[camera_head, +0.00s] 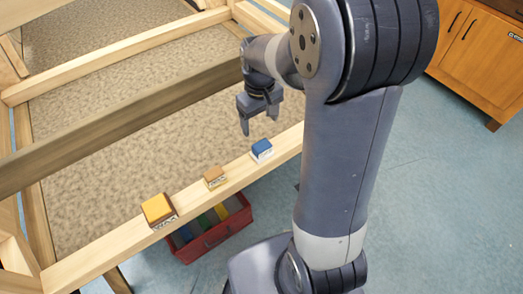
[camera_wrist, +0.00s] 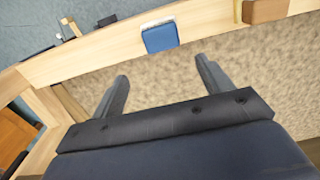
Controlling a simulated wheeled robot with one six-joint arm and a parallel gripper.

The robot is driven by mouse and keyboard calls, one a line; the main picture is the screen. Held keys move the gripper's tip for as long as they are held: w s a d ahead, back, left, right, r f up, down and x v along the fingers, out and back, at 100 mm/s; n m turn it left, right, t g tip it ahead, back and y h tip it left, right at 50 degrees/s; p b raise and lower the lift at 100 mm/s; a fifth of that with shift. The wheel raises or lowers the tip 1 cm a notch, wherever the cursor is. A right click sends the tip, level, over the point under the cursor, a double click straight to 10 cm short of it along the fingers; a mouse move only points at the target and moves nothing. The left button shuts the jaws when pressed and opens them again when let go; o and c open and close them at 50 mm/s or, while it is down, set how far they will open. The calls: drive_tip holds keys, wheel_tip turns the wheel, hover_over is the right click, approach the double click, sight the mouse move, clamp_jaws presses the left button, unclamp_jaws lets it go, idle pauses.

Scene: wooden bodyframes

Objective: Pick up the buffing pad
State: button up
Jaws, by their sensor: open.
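Three small blocks sit on the front wooden beam. They are a blue block with a white side (camera_head: 261,149), a small brown block (camera_head: 214,176) and a larger yellow-orange block (camera_head: 157,208). None is clearly marked as the buffing pad, so I cannot tell which one it is. My gripper (camera_head: 258,122) is open and empty, above and just behind the blue block. In the wrist view, the blue block (camera_wrist: 160,38) lies ahead of my open gripper (camera_wrist: 162,72), roughly between the lines of its fingers. The brown block (camera_wrist: 264,11) shows at the top right.
The front beam (camera_head: 110,247) is part of a wooden frame with a thick crossbar (camera_head: 110,120) behind it. A carpet-like panel (camera_head: 110,165) lies inside the frame. A red crate (camera_head: 212,236) with coloured contents stands on the floor below. A wooden cabinet (camera_head: 485,50) is at the upper right.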

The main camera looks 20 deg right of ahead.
sight(260, 143)
wheel_tip(260, 143, down, 4)
drive_tip(key=shift+r, duration=0.15)
drive_tip(key=shift+s+a+f+b, duration=0.1)
drive_tip(key=shift+s+f+b, duration=0.05)
drive_tip(key=shift+f, duration=0.75)
drive_tip(key=shift+s+f+b, duration=0.15)
drive_tip(key=shift+s+f, duration=0.05)
drive_tip(key=shift+f, duration=0.7)
drive_tip(key=shift+s+a+f+b, duration=0.1)
drive_tip(key=shift+s+f+b, duration=0.05)
drive_tip(key=shift+f, duration=0.75)
drive_tip(key=shift+c, duration=0.2)
drive_tip(key=c, duration=1.1)
drive_tip(key=shift+r, duration=0.15)
